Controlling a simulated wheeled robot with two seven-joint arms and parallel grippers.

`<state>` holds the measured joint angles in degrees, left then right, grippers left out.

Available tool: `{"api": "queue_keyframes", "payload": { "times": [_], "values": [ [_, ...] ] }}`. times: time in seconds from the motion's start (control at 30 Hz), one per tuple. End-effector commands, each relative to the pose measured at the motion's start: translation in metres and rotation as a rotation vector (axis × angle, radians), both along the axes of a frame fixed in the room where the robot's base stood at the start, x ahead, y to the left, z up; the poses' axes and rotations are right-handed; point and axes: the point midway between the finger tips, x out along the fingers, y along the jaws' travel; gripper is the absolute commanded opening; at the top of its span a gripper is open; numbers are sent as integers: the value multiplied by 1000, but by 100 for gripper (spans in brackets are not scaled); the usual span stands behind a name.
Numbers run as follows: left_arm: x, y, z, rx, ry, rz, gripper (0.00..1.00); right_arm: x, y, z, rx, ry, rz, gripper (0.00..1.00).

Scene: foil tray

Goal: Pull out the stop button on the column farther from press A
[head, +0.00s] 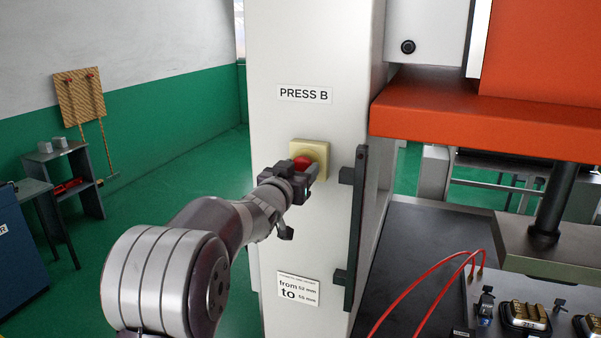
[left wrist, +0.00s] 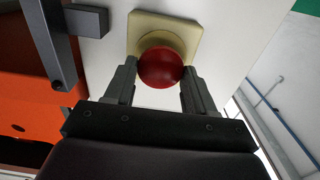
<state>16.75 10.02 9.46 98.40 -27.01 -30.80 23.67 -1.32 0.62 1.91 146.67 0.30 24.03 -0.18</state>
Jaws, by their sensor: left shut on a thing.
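The red stop button (head: 303,162) sits on a pale yellow square plate (head: 322,147) on the white column (head: 300,215), below a sign reading PRESS B (head: 305,94). My left gripper (head: 312,176) is at the button and partly hides it in the head view. In the left wrist view the round red button (left wrist: 161,68) lies between the two dark fingers of the left gripper (left wrist: 160,88), which are shut on it. The yellow plate (left wrist: 180,30) shows behind it. My right gripper is not in view.
A black vertical handle (head: 355,225) is on the column just right of the button. The orange press body (head: 490,110) is at the right. Red hoses (head: 425,285) and metal parts (head: 525,315) are at lower right. Open green floor lies left.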

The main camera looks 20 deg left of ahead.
Motion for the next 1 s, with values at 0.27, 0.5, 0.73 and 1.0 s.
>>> {"api": "queue_keyframes", "payload": {
  "times": [0.27, 0.5, 0.73, 1.0],
  "values": [
    [0, 0, 1, 0, 1, 0, 78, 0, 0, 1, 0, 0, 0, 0],
    [-7, 0, -2, 0, 0, 1, 78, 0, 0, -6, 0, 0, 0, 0],
    [-63, -3, -4, 2, -4, 3, 78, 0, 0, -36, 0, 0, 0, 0],
    [-121, -7, 1, 1, -3, 2, 78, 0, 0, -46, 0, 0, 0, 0]
  ]
}}
